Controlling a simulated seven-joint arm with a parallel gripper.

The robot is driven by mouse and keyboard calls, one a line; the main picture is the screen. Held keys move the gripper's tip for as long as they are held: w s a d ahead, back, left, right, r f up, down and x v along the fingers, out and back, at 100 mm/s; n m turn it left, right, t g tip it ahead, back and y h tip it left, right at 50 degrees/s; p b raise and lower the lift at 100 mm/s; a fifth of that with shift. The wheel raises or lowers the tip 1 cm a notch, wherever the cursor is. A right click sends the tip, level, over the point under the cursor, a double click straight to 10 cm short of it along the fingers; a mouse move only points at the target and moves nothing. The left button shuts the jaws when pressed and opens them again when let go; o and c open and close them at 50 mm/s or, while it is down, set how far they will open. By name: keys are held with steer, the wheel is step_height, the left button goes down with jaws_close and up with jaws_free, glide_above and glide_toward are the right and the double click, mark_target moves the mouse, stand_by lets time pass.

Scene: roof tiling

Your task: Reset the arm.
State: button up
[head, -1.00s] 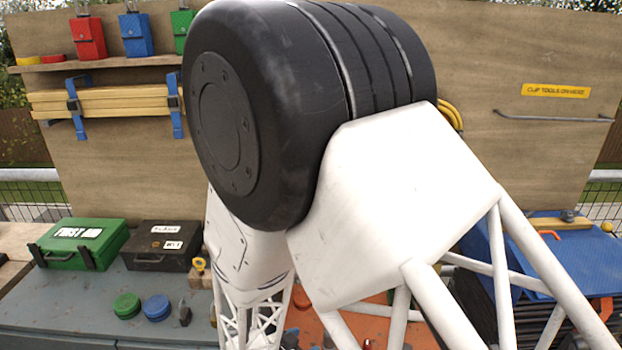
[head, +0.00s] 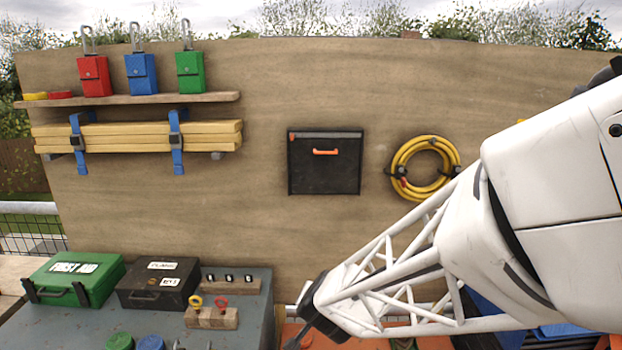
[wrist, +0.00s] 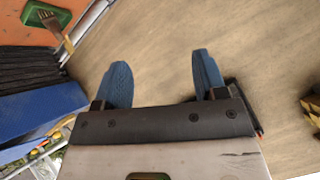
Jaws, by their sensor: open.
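My gripper (wrist: 162,80) shows in the wrist view with its two blue fingers wide apart. Nothing is between them, and they are over a plain wooden surface. In the head view my white lattice arm comes in from the right and slopes down to the lower middle. I cannot make out the fingers in that view.
A wooden board (head: 270,110) stands behind, with a black case (head: 325,175) and a coiled yellow hose (head: 397,165) on it. A green first aid box (head: 90,268) and a dark box (head: 150,300) stand at lower left. A blue sheet (wrist: 40,115) shows in the wrist view.

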steer(key=s+d+r+n+g, duration=0.1)
steer(key=s+d+r, duration=0.3)
steer(key=s, duration=0.4)
steer(key=s+d+r+n+g+h, duration=0.1)
steer(key=s+d+r+n+g, duration=0.1)
steer(key=s+d, duration=0.5)
steer(key=s+d+r+n+g, duration=0.1)
steer(key=s+d+r+g, duration=0.3)
steer(key=s, duration=0.5)
steer(key=shift+d+r+n+h, duration=0.3)
steer(key=shift+d+r+h, duration=0.1)
steer(key=shift+d+r, duration=0.55)
